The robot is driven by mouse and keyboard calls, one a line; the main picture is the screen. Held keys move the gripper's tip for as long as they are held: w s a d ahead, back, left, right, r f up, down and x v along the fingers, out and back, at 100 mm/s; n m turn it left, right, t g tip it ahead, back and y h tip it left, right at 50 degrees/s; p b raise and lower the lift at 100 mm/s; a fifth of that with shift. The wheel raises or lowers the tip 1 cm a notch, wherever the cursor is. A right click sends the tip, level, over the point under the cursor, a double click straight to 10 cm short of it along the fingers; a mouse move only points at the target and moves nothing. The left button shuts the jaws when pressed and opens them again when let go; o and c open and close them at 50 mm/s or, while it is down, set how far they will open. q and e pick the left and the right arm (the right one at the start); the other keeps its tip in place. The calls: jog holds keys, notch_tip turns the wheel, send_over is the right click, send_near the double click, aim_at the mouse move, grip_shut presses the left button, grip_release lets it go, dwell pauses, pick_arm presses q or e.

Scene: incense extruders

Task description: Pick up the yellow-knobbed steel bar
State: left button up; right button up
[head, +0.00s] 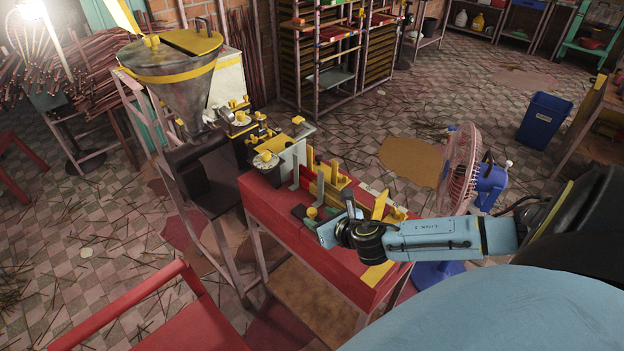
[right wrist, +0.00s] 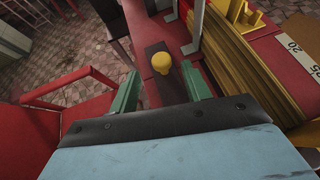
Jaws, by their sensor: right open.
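The steel bar (right wrist: 172,92) lies on the red table in the right wrist view, dark grey with a round yellow knob (right wrist: 161,63) standing on it. In the head view the yellow knob (head: 311,212) shows just left of my right gripper (head: 318,222). My right gripper, with green fingers (right wrist: 160,76), is open, one finger on each side of the bar in the wrist picture. The knob appears between the fingertips; whether they touch it I cannot tell. My left gripper is not in view.
The red table (head: 345,280) holds yellow strips (right wrist: 240,75) and an upright metal plate (right wrist: 194,25) close to the right of the bar. A steel hopper (head: 170,80) stands left. A pink fan (head: 460,165) stands behind my right arm.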

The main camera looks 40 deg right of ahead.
aim_at(313, 211)
jog(key=shift+x, duration=2.6)
jog(key=shift+d+r, duration=0.15)
grip_shut()
jog(key=shift+w+r, duration=0.1)
jog(key=shift+r, duration=0.1)
